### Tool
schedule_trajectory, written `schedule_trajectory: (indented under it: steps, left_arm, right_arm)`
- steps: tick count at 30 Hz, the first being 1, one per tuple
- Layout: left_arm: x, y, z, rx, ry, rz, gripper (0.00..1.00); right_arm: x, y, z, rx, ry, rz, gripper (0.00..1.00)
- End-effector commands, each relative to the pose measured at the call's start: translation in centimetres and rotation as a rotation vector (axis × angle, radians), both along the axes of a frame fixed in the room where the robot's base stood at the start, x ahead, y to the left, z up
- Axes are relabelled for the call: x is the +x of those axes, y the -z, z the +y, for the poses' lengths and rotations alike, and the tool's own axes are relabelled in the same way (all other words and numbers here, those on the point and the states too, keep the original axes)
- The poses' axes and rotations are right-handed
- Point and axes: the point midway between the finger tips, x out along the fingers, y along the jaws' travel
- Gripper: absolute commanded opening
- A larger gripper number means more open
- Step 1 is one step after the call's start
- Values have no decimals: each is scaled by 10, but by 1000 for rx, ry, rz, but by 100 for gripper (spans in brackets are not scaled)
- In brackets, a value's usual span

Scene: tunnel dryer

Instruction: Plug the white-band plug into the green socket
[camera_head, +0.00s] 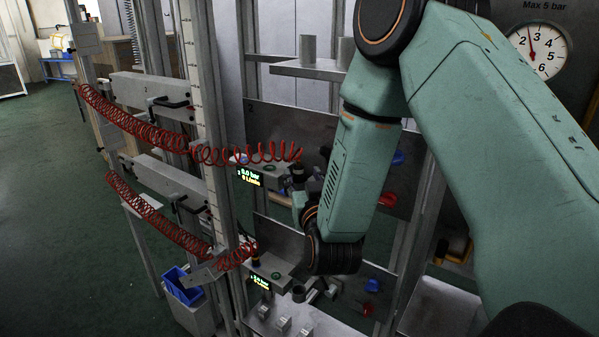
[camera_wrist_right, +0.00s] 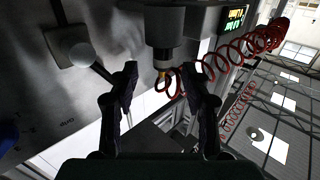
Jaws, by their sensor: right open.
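My right gripper (camera_head: 299,196) reaches in from the right in the head view, partly hidden by its own wrist. In the right wrist view, the gripper (camera_wrist_right: 160,78) is open and its two fingers stand apart. Between and beyond the fingertips, a dark plug end with a small orange ring (camera_wrist_right: 162,70) hangs under a grey block, beside a red coiled hose (camera_wrist_right: 225,50). No white band can be made out. Green rings, which look like green sockets, show on the upper block (camera_head: 270,168) and lower block (camera_head: 277,275). My left gripper is not in view.
Red coiled hoses (camera_head: 130,123) sag across the frame posts. Lit displays (camera_head: 249,175) sit by the blocks. Blue (camera_head: 398,157) and red (camera_head: 387,200) knobs lie behind my arm. A shelf (camera_head: 310,69) is above, and a blue bin (camera_head: 184,286) is lower left. The left floor is clear.

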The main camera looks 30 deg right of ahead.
Motion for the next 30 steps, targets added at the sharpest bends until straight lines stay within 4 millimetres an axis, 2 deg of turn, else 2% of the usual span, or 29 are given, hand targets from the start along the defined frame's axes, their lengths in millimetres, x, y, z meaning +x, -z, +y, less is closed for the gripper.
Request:
schedule_trajectory:
  steps: [4, 9, 18, 30]
  left_arm:
    - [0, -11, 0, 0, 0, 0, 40]
    - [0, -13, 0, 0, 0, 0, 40]
    - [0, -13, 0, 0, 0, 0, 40]
    - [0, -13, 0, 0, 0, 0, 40]
  right_arm:
    - [21, -4, -7, 0, -1, -2, 48]
    - [38, -3, -14, 1, -2, -1, 48]
    - [42, -1, -17, 0, -3, 1, 48]
    - [42, -2, -17, 0, -3, 0, 15]
